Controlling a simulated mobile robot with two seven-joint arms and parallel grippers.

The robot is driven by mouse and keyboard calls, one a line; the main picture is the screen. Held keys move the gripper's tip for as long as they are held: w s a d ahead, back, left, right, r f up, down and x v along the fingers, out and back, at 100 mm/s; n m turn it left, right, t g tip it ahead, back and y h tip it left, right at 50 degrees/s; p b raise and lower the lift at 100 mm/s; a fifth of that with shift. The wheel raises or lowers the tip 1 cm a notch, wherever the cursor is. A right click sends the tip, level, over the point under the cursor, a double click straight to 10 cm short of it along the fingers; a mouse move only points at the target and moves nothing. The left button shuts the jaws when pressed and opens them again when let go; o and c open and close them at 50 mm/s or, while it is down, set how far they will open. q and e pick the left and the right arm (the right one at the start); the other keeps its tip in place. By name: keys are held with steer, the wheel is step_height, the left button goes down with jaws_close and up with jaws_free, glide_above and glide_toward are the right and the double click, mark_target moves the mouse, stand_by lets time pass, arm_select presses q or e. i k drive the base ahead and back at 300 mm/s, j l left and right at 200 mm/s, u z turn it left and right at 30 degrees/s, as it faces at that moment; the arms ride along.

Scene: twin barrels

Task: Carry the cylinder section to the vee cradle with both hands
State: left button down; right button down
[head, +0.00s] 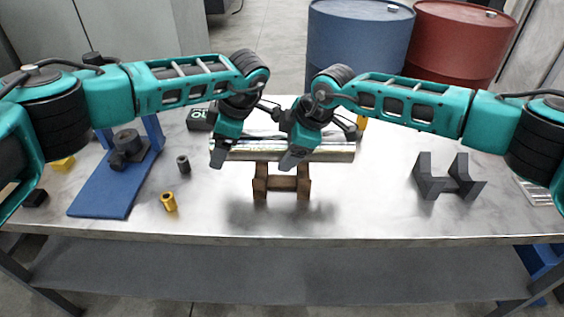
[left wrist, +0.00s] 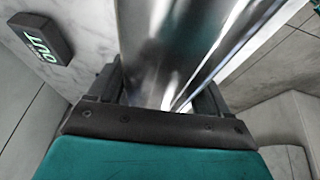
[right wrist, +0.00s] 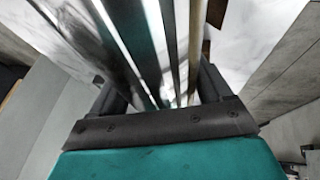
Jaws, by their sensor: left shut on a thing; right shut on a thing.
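The cylinder section (head: 335,152) is a shiny metal tube lying level, left to right, over a brown wooden stand (head: 283,184). I cannot tell whether it touches the stand. My left gripper (head: 219,150) is shut on its left end. My right gripper (head: 295,152) is shut on it nearer the middle, and the tube's right end sticks out beyond. The tube also shows between the fingers in the left wrist view (left wrist: 175,50) and the right wrist view (right wrist: 150,45). The vee cradle (head: 440,186), dark grey with two raised sides, stands empty at the right of the table.
The table (head: 370,215) is clear between stand and cradle. At left are a blue fixture (head: 105,190), a dark small cylinder (head: 183,164) and a brass piece (head: 169,202). A black display box (head: 198,122) is behind the tube. Blue (head: 355,45) and red barrels (head: 460,45) stand behind.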

mark_target(446, 177)
steer(key=l, duration=2)
